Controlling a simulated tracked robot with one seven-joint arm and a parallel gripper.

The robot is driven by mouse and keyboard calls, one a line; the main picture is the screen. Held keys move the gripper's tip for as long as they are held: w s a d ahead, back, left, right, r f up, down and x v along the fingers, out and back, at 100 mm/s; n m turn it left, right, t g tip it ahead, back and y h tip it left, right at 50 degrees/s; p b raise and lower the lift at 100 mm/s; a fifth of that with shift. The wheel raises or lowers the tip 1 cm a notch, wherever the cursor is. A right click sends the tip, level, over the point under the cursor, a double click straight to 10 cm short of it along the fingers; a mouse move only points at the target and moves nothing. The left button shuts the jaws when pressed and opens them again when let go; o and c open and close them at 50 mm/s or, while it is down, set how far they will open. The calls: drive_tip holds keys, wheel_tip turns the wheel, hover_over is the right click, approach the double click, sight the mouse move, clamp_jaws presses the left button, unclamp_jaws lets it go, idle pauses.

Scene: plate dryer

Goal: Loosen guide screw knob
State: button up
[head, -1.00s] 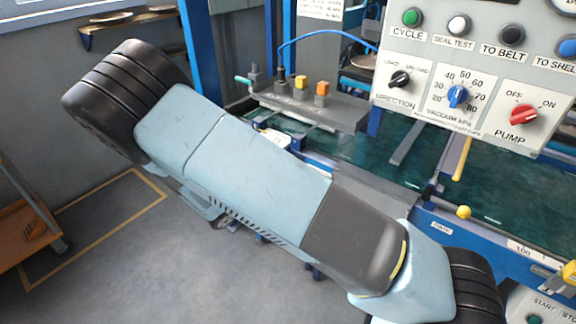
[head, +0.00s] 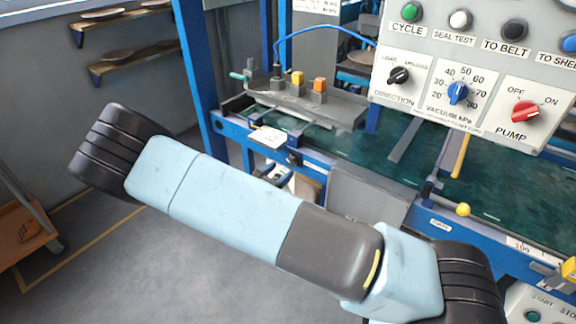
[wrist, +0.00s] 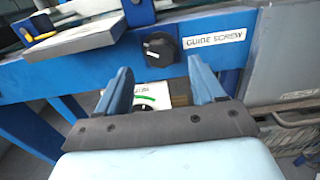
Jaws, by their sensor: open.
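The black guide screw knob (wrist: 158,48) sits on the face of a blue rail in the wrist view. My gripper (wrist: 159,66) is open and empty. Its two blue fingers point toward the rail, and the knob shows beyond and just above the gap between the tips. The fingers do not appear to touch it. In the head view my arm crosses the lower middle, and the gripper itself cannot be made out.
A grey plate (wrist: 90,38) juts from the rail left of the knob. A grey box (wrist: 283,50) stands to the right. The control panel (head: 475,75) hangs at the upper right of the head view.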

sight(290, 162)
drive_tip(key=shift+x, duration=2.55)
drive_tip(key=c, duration=1)
